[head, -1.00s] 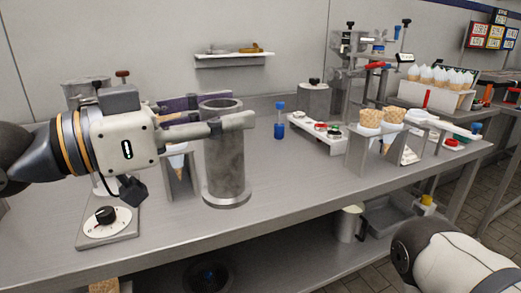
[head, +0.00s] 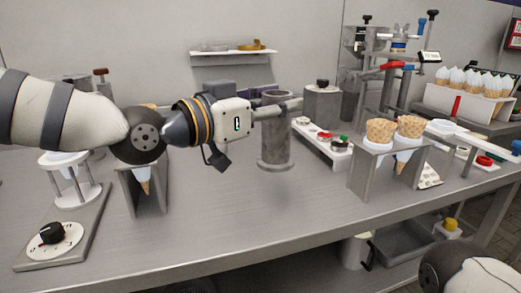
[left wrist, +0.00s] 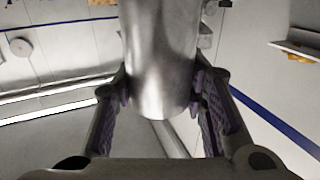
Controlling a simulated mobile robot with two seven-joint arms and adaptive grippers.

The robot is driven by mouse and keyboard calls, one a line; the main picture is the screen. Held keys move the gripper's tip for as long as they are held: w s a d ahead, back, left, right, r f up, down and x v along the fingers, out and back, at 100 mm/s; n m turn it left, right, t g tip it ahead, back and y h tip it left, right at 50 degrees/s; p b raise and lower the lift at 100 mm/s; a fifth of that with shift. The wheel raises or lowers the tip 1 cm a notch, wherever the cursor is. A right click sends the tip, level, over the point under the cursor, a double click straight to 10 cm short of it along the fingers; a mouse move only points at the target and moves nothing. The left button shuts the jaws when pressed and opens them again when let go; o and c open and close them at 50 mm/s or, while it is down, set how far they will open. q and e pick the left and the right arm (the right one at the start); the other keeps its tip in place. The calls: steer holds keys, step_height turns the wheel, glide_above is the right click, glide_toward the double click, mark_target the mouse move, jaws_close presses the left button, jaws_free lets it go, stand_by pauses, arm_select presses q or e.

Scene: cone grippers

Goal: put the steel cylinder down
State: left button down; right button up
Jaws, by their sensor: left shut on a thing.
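The steel cylinder (head: 275,147) is a grey upright tube with a flared bottom rim, over the middle of the steel worktable (head: 225,240). My left gripper (head: 284,108) comes in from the left and is shut on the cylinder near its top. A soft shadow lies on the table below the bottom rim, so the cylinder appears held a little above the surface. In the left wrist view the cylinder (left wrist: 160,60) sits between both purple-padded fingers. My right arm shows at the lower right corner; its gripper is out of view.
A cone stand (head: 368,175) with waffle cones is at the right. A white tray of small toppings (head: 325,145) lies behind it. A dial plate (head: 55,240) and another cone holder (head: 148,190) are at the left. The tabletop before the cylinder is clear.

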arm_select(q)
steer(key=w+a+f+b, duration=0.1)
steer(key=w+a+f, duration=0.1)
steer(key=w+f, duration=0.4)
step_height(320, 180, down, 4)
steer(key=shift+w+a+r+b, duration=0.15)
steer(key=shift+w+r+b, duration=0.1)
steer(key=shift+b, duration=0.1)
arm_select(e)
steer(key=shift+s+d+f+g, duration=0.1)
steer(key=shift+s+f+g, duration=0.2)
steer(key=shift+s+f, duration=0.75)
arm_select(q)
steer(key=shift+s, duration=0.1)
arm_select(e)
steer(key=shift+w+f, duration=0.1)
steer(key=shift+f, duration=0.05)
arm_select(q)
steer(key=shift+f, duration=0.2)
steer(key=c, duration=1)
jaws_free()
steer(key=shift+f, duration=0.1)
